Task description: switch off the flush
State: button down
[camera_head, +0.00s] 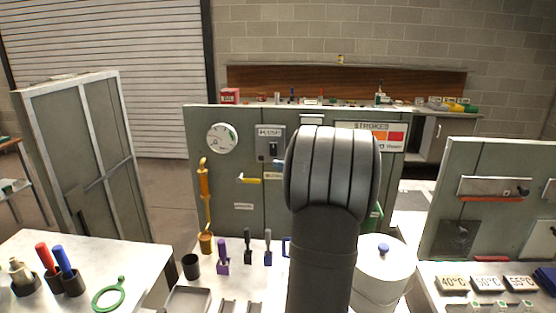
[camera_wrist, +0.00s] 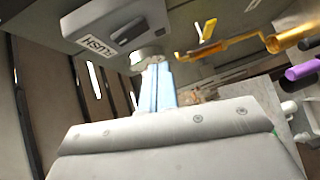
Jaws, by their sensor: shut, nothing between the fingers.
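The flush switch box (camera_head: 264,131) is a grey box on the green-grey panel, with a dark switch (camera_head: 272,148) on its front. In the wrist view the box (camera_wrist: 98,17) carries a label reading FLUSH, and its dark switch (camera_wrist: 129,32) shows. My gripper (camera_wrist: 154,66) is shut and empty, its pale blue fingers pointing up towards the box. The tips are close to the box's lower part; I cannot tell whether they touch it. In the head view my arm hides most of the gripper, and only a pale blue bit shows beside the box.
A yellow lever (camera_head: 249,180) and an orange pipe (camera_head: 205,190) are on the panel near the box. A round gauge (camera_head: 222,138) is to its left. Purple and black tools (camera_head: 223,258) stand on the bench below. A white tank (camera_head: 382,270) is at right.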

jog(key=f+v, duration=0.2)
jog(key=v, duration=0.6)
jog(key=shift+d, duration=0.2)
jog(key=w+a+r, duration=0.2)
jog(key=w+a, duration=0.4)
jog(key=v, duration=0.6)
jog(key=shift+s+r, duration=0.4)
jog(key=shift+r, duration=0.05)
